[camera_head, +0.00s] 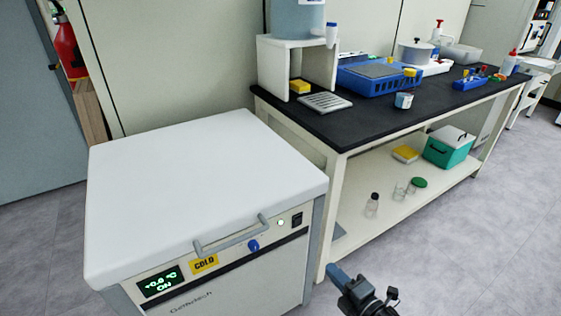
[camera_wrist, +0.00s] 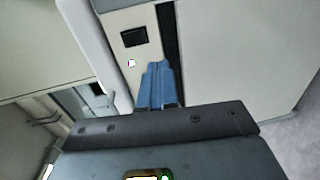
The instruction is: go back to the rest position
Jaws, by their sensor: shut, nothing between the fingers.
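The white freeze dryer (camera_head: 200,190) stands at the lower left in the head view. Its lid is down, with a grey bar handle (camera_head: 232,238) on the front edge. Its display (camera_head: 161,281) is lit and a yellow "COLD" label is beside it. My gripper (camera_head: 340,277) is at the bottom of the head view, in front of the bench and right of the dryer, apart from both. In the wrist view its blue fingers (camera_wrist: 157,84) are together with nothing between them. A pale panel with a dark switch (camera_wrist: 133,37) shows beyond the fingers.
A black-topped bench (camera_head: 365,125) holds a blue tray (camera_head: 378,78), a white stand and other lab items. Its lower shelf (camera_head: 400,195) bears a green box (camera_head: 450,150) and glassware. A fire extinguisher (camera_head: 68,50) hangs at the left. The floor at lower right is clear.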

